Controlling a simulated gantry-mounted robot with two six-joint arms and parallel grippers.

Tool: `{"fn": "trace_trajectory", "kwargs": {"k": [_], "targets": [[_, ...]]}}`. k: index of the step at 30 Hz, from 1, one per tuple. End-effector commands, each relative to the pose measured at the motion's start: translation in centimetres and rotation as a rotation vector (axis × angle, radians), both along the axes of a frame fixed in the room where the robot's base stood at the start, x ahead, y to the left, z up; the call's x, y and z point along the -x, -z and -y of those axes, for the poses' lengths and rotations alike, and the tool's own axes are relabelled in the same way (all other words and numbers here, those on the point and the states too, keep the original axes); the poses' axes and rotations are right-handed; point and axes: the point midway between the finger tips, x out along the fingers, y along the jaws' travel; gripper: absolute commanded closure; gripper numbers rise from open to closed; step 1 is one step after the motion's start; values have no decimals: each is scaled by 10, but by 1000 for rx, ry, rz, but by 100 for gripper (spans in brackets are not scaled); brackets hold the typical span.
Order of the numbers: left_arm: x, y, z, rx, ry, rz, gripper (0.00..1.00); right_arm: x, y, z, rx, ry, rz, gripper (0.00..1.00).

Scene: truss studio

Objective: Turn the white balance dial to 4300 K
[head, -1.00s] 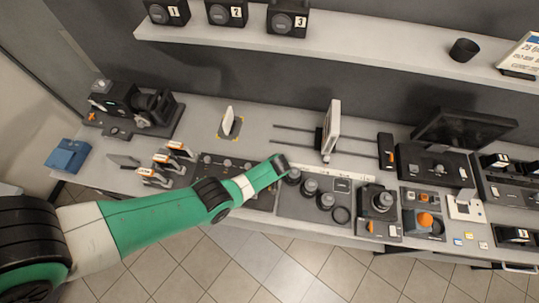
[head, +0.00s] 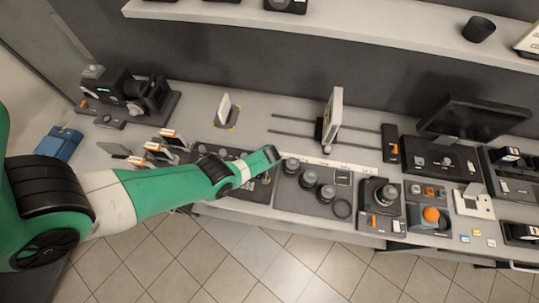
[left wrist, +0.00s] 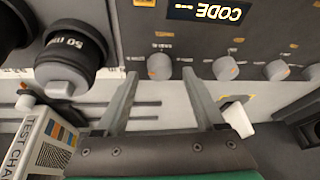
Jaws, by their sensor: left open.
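A dark control panel (head: 262,190) with a row of small dials lies on the counter, partly hidden by my left arm. In the left wrist view the panel shows several grey dials with orange marks and a lit display (left wrist: 208,12) reading "CODE --", upside down. My left gripper (left wrist: 160,76) is open. One grey dial (left wrist: 160,66) sits between its fingertips in that view; I cannot tell whether they touch it. Other dials (left wrist: 225,68) stand to its right. The dial labels are too small to read, so I cannot tell which is white balance. My right gripper is not in view.
Lenses (head: 308,178) stand right of the panel; one marked 50 mm (left wrist: 70,58) is near my left fingers. A test chart (head: 333,120) stands on rails behind. A white card (head: 224,106), card holders (head: 160,152) and a monitor (head: 470,118) share the counter.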

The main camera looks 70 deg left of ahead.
Motion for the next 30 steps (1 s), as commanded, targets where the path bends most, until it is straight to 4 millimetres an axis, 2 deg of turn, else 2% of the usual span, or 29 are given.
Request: {"fn": "trace_trajectory", "kwargs": {"k": [1, 3, 13, 24, 25, 30], "targets": [[0, 11, -2, 0, -1, 0, 29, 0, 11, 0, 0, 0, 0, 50], [0, 14, -3, 0, -1, 0, 29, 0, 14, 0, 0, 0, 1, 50], [0, 13, -3, 0, -1, 0, 31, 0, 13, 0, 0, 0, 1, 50], [0, 13, -3, 0, -1, 0, 98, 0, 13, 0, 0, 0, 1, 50], [0, 13, -3, 0, 0, 0, 100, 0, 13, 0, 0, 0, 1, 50], [0, 13, -3, 0, 1, 0, 100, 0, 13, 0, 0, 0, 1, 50]]}}
